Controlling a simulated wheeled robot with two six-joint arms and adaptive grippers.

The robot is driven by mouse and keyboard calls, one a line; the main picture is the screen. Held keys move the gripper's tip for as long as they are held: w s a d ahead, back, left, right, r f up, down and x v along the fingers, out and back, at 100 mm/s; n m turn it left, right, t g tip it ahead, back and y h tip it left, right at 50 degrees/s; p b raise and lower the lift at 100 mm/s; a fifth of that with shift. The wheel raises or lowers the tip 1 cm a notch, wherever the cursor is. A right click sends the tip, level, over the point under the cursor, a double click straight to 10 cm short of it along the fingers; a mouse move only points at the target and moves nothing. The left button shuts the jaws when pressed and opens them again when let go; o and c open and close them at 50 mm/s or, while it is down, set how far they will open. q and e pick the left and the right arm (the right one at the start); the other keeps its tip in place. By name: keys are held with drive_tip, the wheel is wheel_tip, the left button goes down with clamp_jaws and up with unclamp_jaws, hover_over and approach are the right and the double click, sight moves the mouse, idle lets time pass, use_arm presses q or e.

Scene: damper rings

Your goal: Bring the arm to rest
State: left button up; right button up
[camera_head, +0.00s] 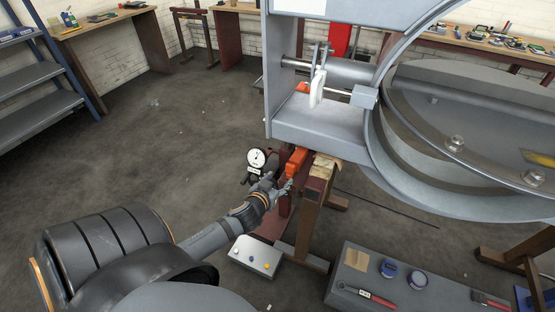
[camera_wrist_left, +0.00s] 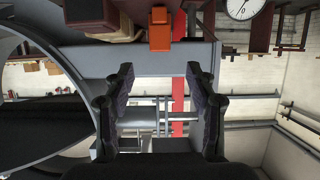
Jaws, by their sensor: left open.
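My left arm comes in from the lower left in the head view. Its gripper (camera_head: 286,187) is beside an orange block (camera_head: 297,158) on a trestle below the grey damper housing (camera_head: 320,125). In the left wrist view the two dark fingers of the gripper (camera_wrist_left: 159,75) stand apart with nothing between them. The orange block (camera_wrist_left: 160,30) shows beyond the fingertips there. Whether the gripper touches anything is hard to tell. My right gripper is not in view.
A round dial gauge (camera_head: 257,158) is close to the left gripper. A white box with buttons (camera_head: 255,256) lies below it. A grey bench (camera_head: 415,283) holds tape rolls and tools. A large round flanged duct (camera_head: 460,190) fills the right. Open floor (camera_head: 170,140) lies left.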

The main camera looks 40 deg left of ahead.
use_arm(q)
drive_tip(key=shift+s+d+r, duration=0.1)
drive_tip(key=shift+s+r, duration=0.05)
drive_tip(key=shift+s, duration=0.1)
idle(0.3)
drive_tip(key=s+a+f+g, duration=0.15)
drive_tip(key=s+f, duration=0.35)
drive_tip(key=f, duration=0.5)
drive_tip(key=s+a+f+m+g+p, duration=0.1)
drive_tip(key=s+f+g, duration=0.25)
drive_tip(key=f, duration=0.55)
drive_tip(key=s+a+f+g, duration=0.15)
drive_tip(key=s+f, duration=0.35)
drive_tip(key=f, duration=0.5)
drive_tip(key=s+d+f+g, duration=0.1)
drive_tip(key=s+d+f, duration=0.2)
drive_tip(key=s, duration=0.4)
drive_tip(key=s+d+f+m+g+h, duration=0.1)
drive_tip(key=s+d+f+g, duration=0.1)
drive_tip(key=s+f, duration=0.4)
drive_tip(key=s+d+f+m+g+h+p, duration=0.1)
drive_tip(key=s+d+f, duration=0.4)
drive_tip(key=s, duration=0.5)
drive_tip(key=shift+s+g, duration=0.2)
drive_tip(key=shift+g, duration=0.45)
